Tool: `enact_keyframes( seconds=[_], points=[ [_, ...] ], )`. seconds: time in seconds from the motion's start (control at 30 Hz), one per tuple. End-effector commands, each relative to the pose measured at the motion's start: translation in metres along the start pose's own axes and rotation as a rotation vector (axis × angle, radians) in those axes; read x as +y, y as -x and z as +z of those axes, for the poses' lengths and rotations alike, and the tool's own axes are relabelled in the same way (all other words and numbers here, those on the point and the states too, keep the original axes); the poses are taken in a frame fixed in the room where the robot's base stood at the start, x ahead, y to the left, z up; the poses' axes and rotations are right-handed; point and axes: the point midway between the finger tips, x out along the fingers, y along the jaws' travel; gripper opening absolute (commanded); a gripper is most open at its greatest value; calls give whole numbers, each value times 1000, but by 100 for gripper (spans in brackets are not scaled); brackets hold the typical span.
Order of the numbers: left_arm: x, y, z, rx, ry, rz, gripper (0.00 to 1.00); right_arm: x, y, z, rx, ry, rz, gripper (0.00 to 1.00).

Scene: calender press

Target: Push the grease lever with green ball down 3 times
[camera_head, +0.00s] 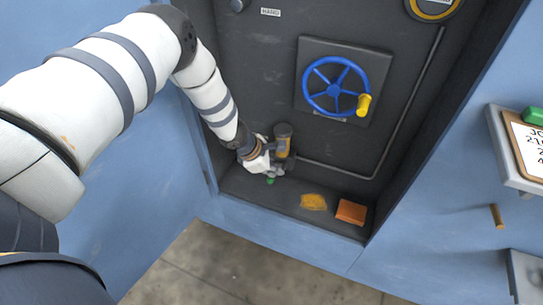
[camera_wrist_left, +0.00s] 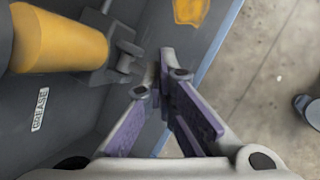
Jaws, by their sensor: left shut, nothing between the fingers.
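The green ball (camera_head: 270,181) of the grease lever shows as a small spot just below my left gripper (camera_head: 274,171) in the head view. Most of the lever is hidden by the gripper. The grease unit (camera_head: 283,142), with a yellow cylinder, stands right beside the gripper on the dark panel. In the left wrist view, the yellow cylinder (camera_wrist_left: 60,38) is at the upper left, and my left gripper's fingers (camera_wrist_left: 163,75) meet at their tips with nothing between them. The green ball does not show there. I cannot tell whether the gripper touches it. My right gripper is not in view.
A blue handwheel (camera_head: 334,86) with a yellow knob is on the panel. An orange block (camera_head: 351,212) and a yellow patch (camera_head: 313,201) are on the recess floor. A GREASE label (camera_wrist_left: 40,110) is beside the cylinder. A shelf with a clipboard (camera_head: 528,145) is at right.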

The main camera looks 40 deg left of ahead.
Motion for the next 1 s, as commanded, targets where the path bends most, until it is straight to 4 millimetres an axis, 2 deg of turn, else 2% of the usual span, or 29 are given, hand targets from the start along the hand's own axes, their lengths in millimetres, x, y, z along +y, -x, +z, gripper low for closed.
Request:
enact_keyframes(
  seconds=[1.0],
  points=[
    [-7,-8,-6,0,-1,-1,0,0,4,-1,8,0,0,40]
  ],
)
